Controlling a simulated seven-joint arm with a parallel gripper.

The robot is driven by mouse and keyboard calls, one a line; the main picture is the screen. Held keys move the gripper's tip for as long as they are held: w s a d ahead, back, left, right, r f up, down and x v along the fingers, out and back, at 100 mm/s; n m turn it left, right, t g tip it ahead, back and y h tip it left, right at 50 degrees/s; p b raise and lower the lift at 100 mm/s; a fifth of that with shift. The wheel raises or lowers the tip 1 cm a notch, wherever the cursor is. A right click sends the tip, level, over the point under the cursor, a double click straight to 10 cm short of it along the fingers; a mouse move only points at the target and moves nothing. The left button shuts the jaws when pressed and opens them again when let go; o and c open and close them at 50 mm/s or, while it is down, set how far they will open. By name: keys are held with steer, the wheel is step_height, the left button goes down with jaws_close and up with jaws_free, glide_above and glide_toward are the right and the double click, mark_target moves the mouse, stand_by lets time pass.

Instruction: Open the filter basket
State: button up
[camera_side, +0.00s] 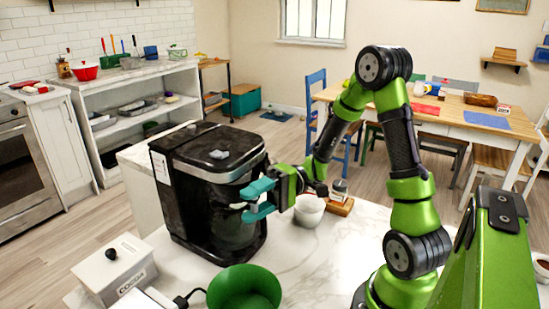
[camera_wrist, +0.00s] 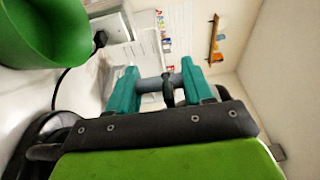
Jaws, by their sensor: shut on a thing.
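The black coffee machine (camera_side: 205,165) stands upright on the marble counter, its lid down. A grey band runs across its upper front, where the filter basket (camera_side: 236,174) appears to sit; I cannot tell how far out it is. My gripper (camera_side: 254,201) is at the machine's front right, its teal fingers one above the other. In the wrist view my gripper (camera_wrist: 162,85) shows a grey bar (camera_wrist: 151,85) with a dark piece between the fingers. This looks like the basket's handle, and the fingers are shut on it. The fingers partly hide it in the side view.
A green bowl (camera_side: 244,289) stands in front of the machine; it also shows in the wrist view (camera_wrist: 38,32). A white bowl (camera_side: 309,210) and a small jar (camera_side: 339,190) stand right of my gripper.

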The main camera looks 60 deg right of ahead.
jaws_close()
steer(key=shift+s+d+g, duration=0.1)
steer(key=shift+s+g, duration=0.05)
steer(key=shift+g, duration=0.15)
steer(key=s+d+n+g, duration=0.4)
steer(key=s+d+g, duration=0.2)
steer(key=d, duration=0.7)
steer(key=shift+s+d, duration=0.3)
steer(key=shift+s, duration=1)
steer(key=shift+n+g, duration=0.3)
steer(key=o, duration=1)
jaws_free()
